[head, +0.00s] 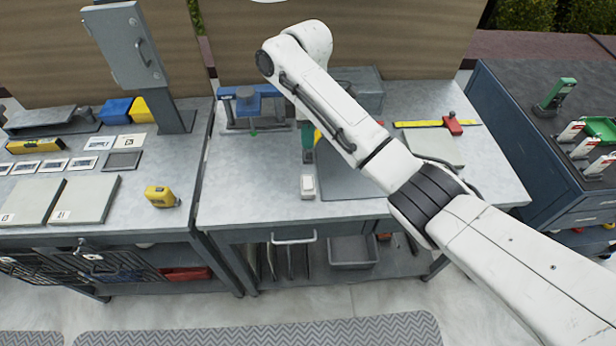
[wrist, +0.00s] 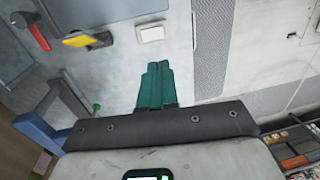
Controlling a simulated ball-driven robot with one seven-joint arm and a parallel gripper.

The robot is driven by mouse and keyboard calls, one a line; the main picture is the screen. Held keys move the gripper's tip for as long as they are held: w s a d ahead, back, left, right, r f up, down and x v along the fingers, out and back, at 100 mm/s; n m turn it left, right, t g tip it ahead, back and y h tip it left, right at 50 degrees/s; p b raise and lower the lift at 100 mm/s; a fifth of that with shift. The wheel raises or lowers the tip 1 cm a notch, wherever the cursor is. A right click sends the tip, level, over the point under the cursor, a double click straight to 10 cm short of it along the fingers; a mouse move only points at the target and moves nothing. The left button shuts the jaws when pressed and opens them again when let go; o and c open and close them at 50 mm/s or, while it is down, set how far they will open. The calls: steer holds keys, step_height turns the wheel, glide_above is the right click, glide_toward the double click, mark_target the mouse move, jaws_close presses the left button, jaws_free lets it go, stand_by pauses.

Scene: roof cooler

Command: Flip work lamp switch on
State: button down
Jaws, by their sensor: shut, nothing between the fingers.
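A white switch (head: 308,186) sits near the front edge of the middle bench in the head view. It also shows at the top of the wrist view (wrist: 152,32) as a pale rocker on a small square base. I cannot tell which way its rocker is tipped. My gripper (wrist: 156,66) has its green fingers pressed together with nothing between them. In the head view my gripper (head: 308,156) points down over the bench, just behind the switch and apart from it in the picture. No lamp can be clearly made out.
A blue fixture (head: 247,103) stands left of my gripper. A yellow item (wrist: 88,40) and a red-handled one (wrist: 38,34) lie beside the switch in the wrist view. A yellow strip with a red slider (head: 453,124) lies at right. The bench left of the switch is clear.

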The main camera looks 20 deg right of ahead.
steer(key=shift+f, duration=0.1)
steer(key=b, duration=0.6)
glide_above(308, 187)
steer(key=w, duration=0.1)
step_height(308, 187, down, 8)
steer(key=shift+d+f, duration=0.15)
steer(key=shift+f, duration=0.05)
steer(key=shift+f+p, duration=0.35)
steer(key=shift+p, duration=0.3)
steer(key=shift+s+f+p, duration=0.15)
steer(key=shift+f+p, duration=0.05)
steer(key=shift+f, duration=1)
steer(key=shift+s+f+p, duration=0.15)
steer(key=shift+f+p, duration=0.05)
steer(key=shift+f, duration=0.95)
